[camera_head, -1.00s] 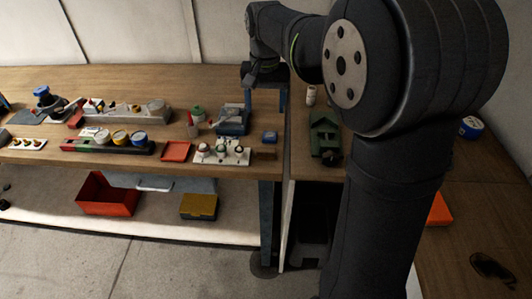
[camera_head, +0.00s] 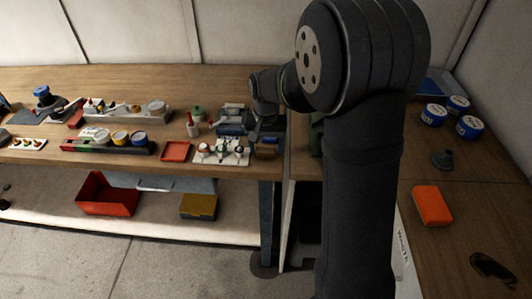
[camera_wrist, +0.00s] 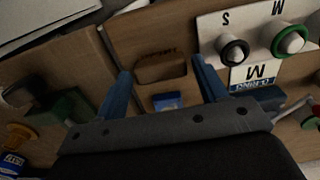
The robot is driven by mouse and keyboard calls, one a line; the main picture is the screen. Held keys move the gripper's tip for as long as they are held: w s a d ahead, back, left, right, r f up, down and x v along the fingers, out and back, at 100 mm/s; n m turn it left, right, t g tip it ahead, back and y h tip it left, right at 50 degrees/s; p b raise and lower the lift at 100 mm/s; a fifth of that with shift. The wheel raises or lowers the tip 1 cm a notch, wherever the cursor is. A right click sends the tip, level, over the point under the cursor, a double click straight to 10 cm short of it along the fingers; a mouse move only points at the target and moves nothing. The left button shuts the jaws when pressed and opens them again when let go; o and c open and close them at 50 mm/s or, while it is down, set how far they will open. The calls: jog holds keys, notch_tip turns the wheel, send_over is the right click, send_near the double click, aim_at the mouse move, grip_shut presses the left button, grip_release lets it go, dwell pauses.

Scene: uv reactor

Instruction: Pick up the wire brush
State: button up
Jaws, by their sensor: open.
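A small brown block with a dark, rough-looking edge (camera_wrist: 160,68) lies on the bench; it looks like the wire brush, though I cannot be sure. In the head view it shows as a brown block (camera_head: 267,151) near the bench's front right corner. My gripper (camera_wrist: 161,70) is open and empty, its two blue fingers pointing at the block, one towards each side of it. The fingers appear above the block and apart from it. In the head view my gripper (camera_head: 251,135) is small and dark over the same corner, and its fingers are hard to make out.
A white board with ring-topped pieces (camera_head: 220,152) sits just left of the block. A small blue box (camera_wrist: 167,101) lies close by. A red tray (camera_head: 175,151) is farther left. A green object (camera_wrist: 65,115) is on the adjoining bench, across a gap.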

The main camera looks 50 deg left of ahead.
aim_at(271, 150)
jog(key=shift+f, duration=0.85)
jog(key=c, duration=0.7)
jog(key=shift+c, duration=0.2)
jog(key=shift+r, duration=0.5)
jog(key=r, duration=0.2)
jog(key=d+r, duration=0.1)
jog(key=r, duration=0.1)
jog(key=shift+w, duration=0.4)
jog(key=w+d+r, duration=0.5)
jog(key=d+r, duration=0.1)
jog(key=d, duration=0.3)
jog(key=shift+w, duration=0.1)
